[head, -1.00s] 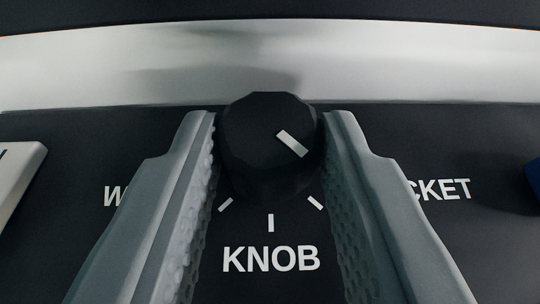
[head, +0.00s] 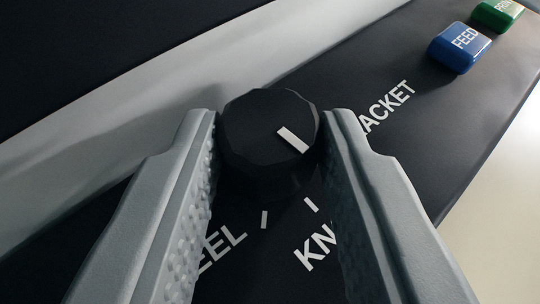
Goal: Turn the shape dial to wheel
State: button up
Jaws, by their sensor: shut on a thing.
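The shape dial (head: 262,155) is a black faceted knob with a white pointer mark (head: 293,139). My gripper (head: 269,140) is shut on it, one grey finger at each side. The pointer faces the lower right of the picture, roughly toward the tick (head: 311,205) above the KNOB label (head: 317,249). Another tick (head: 264,219) is by the wheel label (head: 222,252), of which only "EEL" shows beside the left finger. The bracket label (head: 388,112) is at the right, partly covered by the right finger. Its tick is hidden.
A blue FEED button (head: 460,47) and a green button (head: 498,14) sit on the dark panel (head: 425,165) at upper right. A pale strip (head: 130,130) runs along behind the dial. The panel's edge is at the right.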

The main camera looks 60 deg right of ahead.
jog(key=shift+w+a+m+g+h, duration=0.1)
jog(key=shift+m+g+h, duration=0.3)
jog(key=shift+m+g, duration=0.15)
jog(key=o, duration=1)
jog(key=shift+c, duration=0.2)
